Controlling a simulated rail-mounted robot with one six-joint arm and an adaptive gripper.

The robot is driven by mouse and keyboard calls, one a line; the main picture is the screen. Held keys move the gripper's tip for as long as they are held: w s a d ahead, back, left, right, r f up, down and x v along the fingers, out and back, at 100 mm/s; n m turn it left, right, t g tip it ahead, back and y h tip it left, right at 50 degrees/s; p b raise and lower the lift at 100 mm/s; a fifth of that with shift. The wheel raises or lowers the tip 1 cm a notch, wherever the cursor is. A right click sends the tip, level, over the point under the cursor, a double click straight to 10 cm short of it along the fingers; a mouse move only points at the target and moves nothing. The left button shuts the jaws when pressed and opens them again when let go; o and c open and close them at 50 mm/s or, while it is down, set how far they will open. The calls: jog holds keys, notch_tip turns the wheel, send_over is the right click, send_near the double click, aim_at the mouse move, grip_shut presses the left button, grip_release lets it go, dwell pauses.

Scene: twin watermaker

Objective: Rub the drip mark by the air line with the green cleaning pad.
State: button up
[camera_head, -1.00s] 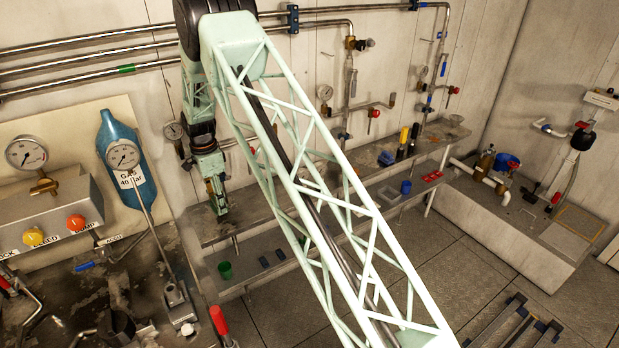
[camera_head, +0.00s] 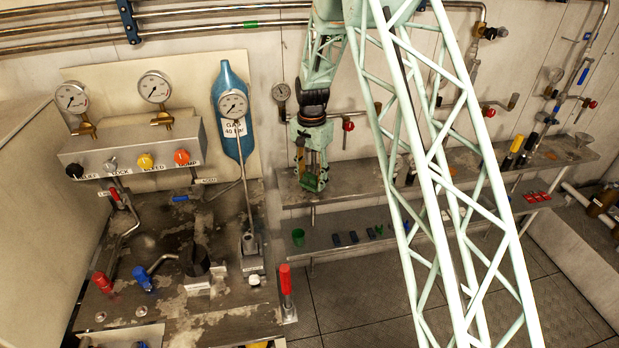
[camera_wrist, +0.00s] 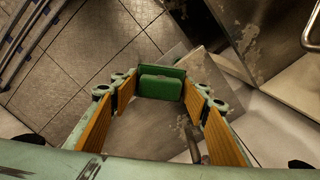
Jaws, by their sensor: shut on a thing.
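My gripper (camera_head: 312,184) points down over the left part of the upper wall shelf (camera_head: 352,185). In the wrist view my gripper (camera_wrist: 161,88) has its two orange-lined fingers on either side of the green cleaning pad (camera_wrist: 162,84), which it holds at the fingertips. The pad is over the grey shelf top (camera_wrist: 140,128); I cannot tell whether it touches it. Pale worn patches show on the shelf top, but I cannot tell which is the drip mark. In the head view the pad is hard to make out between the fingers.
A blue gas bottle (camera_head: 231,85) and a gauge panel (camera_head: 135,145) are at the left. A red-handled valve (camera_head: 348,126) is on the wall beside my gripper. Black and yellow bottles (camera_head: 521,150) stand farther right.

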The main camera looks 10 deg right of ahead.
jog(key=s+r+n+b, duration=0.1)
jog(key=s+n+b, duration=0.2)
jog(key=s+n, duration=0.6)
jog(key=shift+s+r+n+b, duration=0.25)
jog(key=shift+s+n+b, duration=0.15)
jog(key=shift+s, duration=1.1)
